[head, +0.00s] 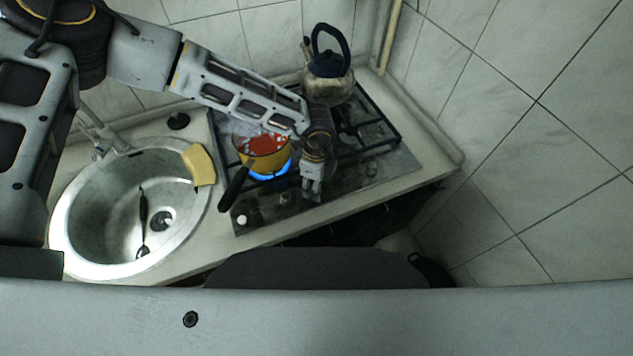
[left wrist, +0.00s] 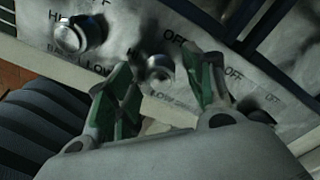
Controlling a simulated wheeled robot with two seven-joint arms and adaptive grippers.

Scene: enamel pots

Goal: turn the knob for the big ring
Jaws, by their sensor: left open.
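My left gripper (head: 312,190) is over the front strip of the gas hob (head: 270,207), fingers pointing toward the front edge. It is open and empty. In the left wrist view its green-padded fingers stand on either side of a round metal knob (left wrist: 157,70), apart from it as far as I can see. Another metal knob (left wrist: 78,35) sits to the left, outside the fingers. The panel has HI, LOW and OFF marks. In the head view a pale knob (head: 241,219) shows at the hob's front left. I cannot tell which knob serves the big ring. My right gripper is not in view.
A yellow pot (head: 265,160) with red contents stands over a blue flame, its black handle pointing front left. A kettle (head: 328,68) stands at the back. A sink (head: 85,225) and a yellow sponge (head: 199,165) are left. A tiled wall rises on the right.

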